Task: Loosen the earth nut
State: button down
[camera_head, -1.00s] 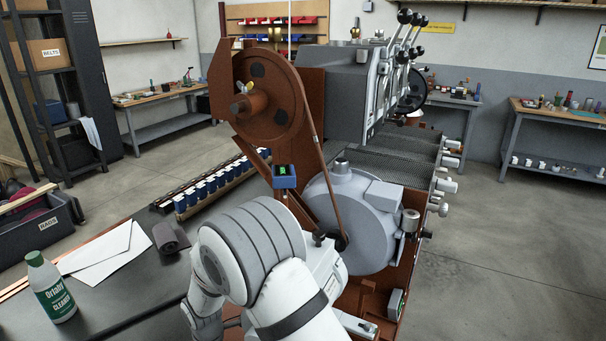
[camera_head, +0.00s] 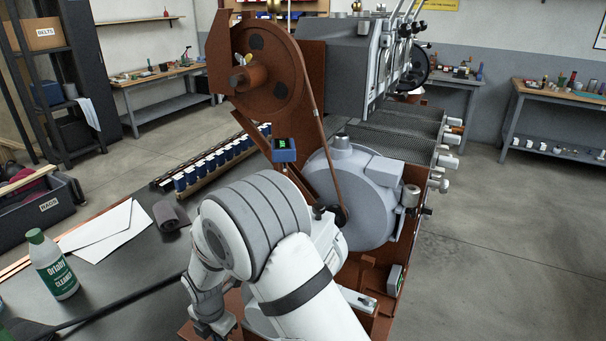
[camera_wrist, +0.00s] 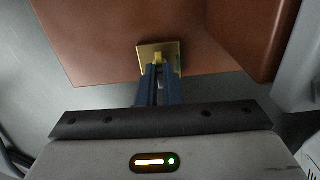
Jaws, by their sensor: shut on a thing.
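In the wrist view, my gripper (camera_wrist: 158,74) has its two blue fingers close together on the small brass earth nut (camera_wrist: 158,57). The fingertips hide most of the nut. The nut sits in front of a square brass plate (camera_wrist: 173,48) on a red-brown panel (camera_wrist: 100,35). I cannot tell whether the nut has turned. In the head view my arm covers the place where the nut is.
The roaster's red-brown frame with a belt wheel (camera_head: 275,90) and a grey motor housing (camera_head: 365,205) stand beside my arm.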

jog(key=n, duration=0.3)
jog(key=shift+n, duration=0.3)
dwell(0.3)
jog(key=shift+f+n+b, duration=0.1)
jog(key=shift+n+b, duration=0.2)
jog(key=shift+b, duration=0.05)
jog(key=n, duration=0.3)
jog(key=c, duration=1.6)
grip_release()
jog(key=shift+c, duration=0.2)
